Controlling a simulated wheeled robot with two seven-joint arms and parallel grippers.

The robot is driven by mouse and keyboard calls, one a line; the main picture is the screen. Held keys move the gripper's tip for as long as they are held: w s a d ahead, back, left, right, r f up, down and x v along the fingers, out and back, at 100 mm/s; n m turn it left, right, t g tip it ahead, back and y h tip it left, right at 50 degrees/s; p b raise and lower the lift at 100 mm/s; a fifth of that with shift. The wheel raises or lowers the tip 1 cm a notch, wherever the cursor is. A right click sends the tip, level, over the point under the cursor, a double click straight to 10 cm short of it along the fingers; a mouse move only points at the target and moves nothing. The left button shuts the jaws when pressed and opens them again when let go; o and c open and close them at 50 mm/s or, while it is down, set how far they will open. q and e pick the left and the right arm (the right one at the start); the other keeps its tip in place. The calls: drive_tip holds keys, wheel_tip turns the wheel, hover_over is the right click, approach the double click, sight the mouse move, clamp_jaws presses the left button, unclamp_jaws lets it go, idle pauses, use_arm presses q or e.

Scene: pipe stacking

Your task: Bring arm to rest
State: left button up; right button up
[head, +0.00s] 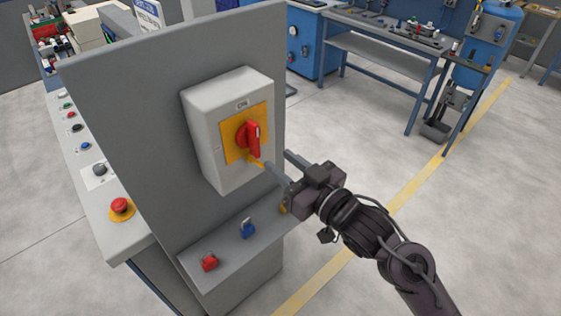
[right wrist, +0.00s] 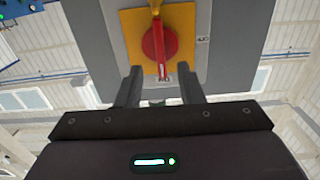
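A light grey switch box (head: 205,140) is fixed to a grey upright panel in the head view. On its yellow plate is a red rotary switch (head: 253,138) with its handle roughly upright; a small yellow piece sticks out below. My right gripper (head: 281,164) is just to the lower right of the switch, fingers pointing toward the box. Contact with the switch cannot be made out. My left gripper is not in view.
A ledge below the box carries a red switch (head: 209,262) and a blue switch (head: 248,229). A red emergency button (head: 120,205) sits on the console at left. Workbenches (head: 385,30) stand at the back. Open floor (head: 480,220) lies to the right.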

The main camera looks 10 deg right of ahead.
drive_tip(key=w+d+f+m+g+h+b, duration=0.1)
drive_tip(key=d+f+m+g+h, duration=0.3)
drive_tip(key=f, duration=1.4)
drive_tip(key=w+d+f+h+b, duration=0.15)
drive_tip(key=d+f, duration=0.35)
drive_tip(key=f, duration=1.2)
drive_tip(key=s+d+f+g+h, duration=0.25)
drive_tip(key=s+f, duration=0.35)
drive_tip(key=f, duration=0.6)
drive_tip(key=s+d+f+g+h+b, duration=0.1)
drive_tip(key=s+d+f+g, duration=0.1)
drive_tip(key=s+f, duration=0.7)
drive_tip(key=s+d+f+g+h+b, duration=0.1)
drive_tip(key=s+d+f+g, duration=0.15)
drive_tip(key=s+f, duration=0.6)
drive_tip(key=s+f+g, duration=0.1)
drive_tip(key=s+f, duration=0.1)
drive_tip(key=s, duration=0.3)
drive_tip(key=s+d+f, duration=0.1)
drive_tip(key=s+f, duration=0.2)
drive_tip(key=s, duration=0.3)
drive_tip(key=s+f+g+b, duration=0.1)
drive_tip(key=s+f, duration=0.1)
drive_tip(key=s, duration=0.4)
drive_tip(key=shift+s+d+f+m+g+h, duration=0.2)
drive_tip(key=shift+d+m+g+h, duration=0.1)
drive_tip(key=shift+d, duration=0.1)
